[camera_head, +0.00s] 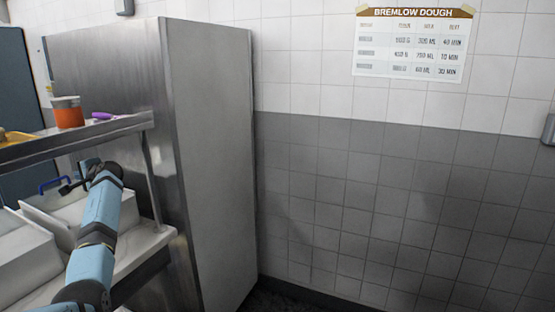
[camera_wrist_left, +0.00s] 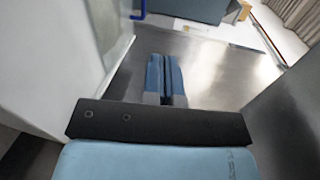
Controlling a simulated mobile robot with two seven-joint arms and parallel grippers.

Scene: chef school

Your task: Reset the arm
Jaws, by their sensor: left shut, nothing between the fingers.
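My left arm comes in from the lower left of the head view, light blue with black joints. Its left gripper (camera_head: 70,187) reaches over the counter, below the metal shelf. In the left wrist view the two blue-grey fingers (camera_wrist_left: 166,75) lie side by side, shut, with nothing held between them. A metal surface lies beyond them. My right gripper is in neither view.
A metal shelf (camera_head: 100,129) holds an orange container (camera_head: 68,112) and a purple item (camera_head: 104,115). White bins (camera_head: 32,256) and a blue handle (camera_head: 49,185) are near the gripper. A tall steel cabinet (camera_head: 215,170) stands right of the arm. A recipe poster (camera_head: 413,42) hangs on the tiled wall.

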